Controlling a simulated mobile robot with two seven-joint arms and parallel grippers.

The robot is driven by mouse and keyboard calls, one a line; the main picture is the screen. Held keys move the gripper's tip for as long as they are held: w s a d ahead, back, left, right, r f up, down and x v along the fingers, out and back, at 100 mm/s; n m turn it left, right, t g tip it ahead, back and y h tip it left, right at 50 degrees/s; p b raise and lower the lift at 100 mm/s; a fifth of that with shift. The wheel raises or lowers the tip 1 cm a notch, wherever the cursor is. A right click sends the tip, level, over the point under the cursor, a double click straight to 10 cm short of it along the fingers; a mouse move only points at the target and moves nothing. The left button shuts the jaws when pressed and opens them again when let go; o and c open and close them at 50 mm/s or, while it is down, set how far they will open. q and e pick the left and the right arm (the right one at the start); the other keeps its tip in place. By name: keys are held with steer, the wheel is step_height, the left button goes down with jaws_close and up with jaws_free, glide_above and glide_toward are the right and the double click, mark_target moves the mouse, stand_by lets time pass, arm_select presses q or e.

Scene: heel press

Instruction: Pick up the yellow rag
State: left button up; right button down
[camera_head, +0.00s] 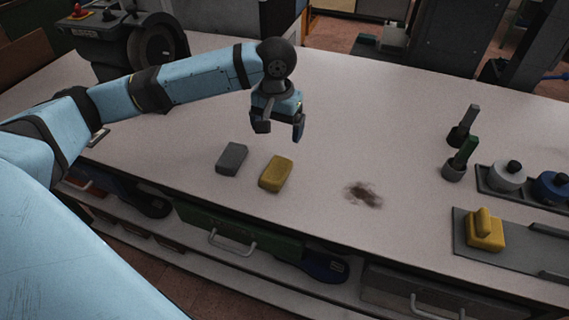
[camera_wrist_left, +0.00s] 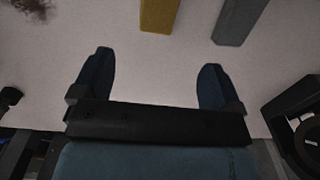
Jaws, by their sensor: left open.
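The yellow rag (camera_head: 276,174) is a folded, rounded block lying flat on the white bench top (camera_head: 330,120). A grey block of similar shape (camera_head: 232,158) lies just to its left, with a small gap between them. My left gripper (camera_head: 279,131) is open and empty, above the bench and behind the yellow rag, touching neither block. In the left wrist view, the yellow rag (camera_wrist_left: 160,14) shows at the top edge, partly cut off, ahead of the space between the open fingers (camera_wrist_left: 155,80). The grey block (camera_wrist_left: 239,18) is there to its right. My right gripper is in neither view.
A dark stain (camera_head: 363,194) marks the bench right of the rag. A yellow handled block (camera_head: 485,230) sits on a grey plate. A dark machine (camera_head: 140,40) stands at the back left.

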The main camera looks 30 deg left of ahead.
arm_select(q)
glide_above(279, 165)
steer(key=f, duration=0.7)
steer(key=shift+s+a+f, duration=0.1)
steer(key=shift+s+a, duration=0.1)
steer(key=f, duration=0.5)
steer(key=shift+w+d+f, duration=0.1)
steer(key=shift+w+f, duration=0.2)
steer(key=shift+f, duration=0.05)
steer(key=c, duration=1)
